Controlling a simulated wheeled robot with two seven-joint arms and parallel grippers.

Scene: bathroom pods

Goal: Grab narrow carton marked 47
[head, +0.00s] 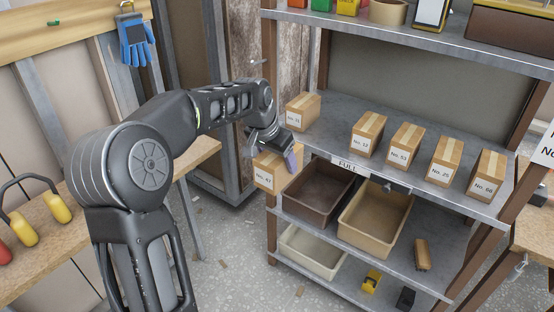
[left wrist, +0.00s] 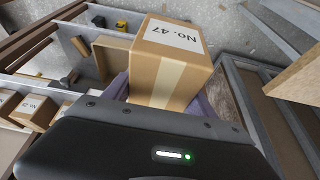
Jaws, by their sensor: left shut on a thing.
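The narrow carton marked No. 47 (head: 264,176) is brown cardboard with a pale tape strip and a white label. My left gripper (head: 291,158) is shut on it and holds it in the air just off the left end of the shelf unit. In the left wrist view the carton (left wrist: 166,75) sits between the purple-grey fingers, its label showing upside down. The fingers partly hide its sides. My right gripper is in neither view.
The metal shelf (head: 337,126) holds cartons No. 31 (head: 302,112), No. 52 (head: 368,136), 53 (head: 404,148), 25 (head: 445,163) and 68 (head: 487,177). Below are a dark brown bin (head: 312,214) and a tan bin (head: 371,239). A wooden workbench (head: 50,226) stands at left.

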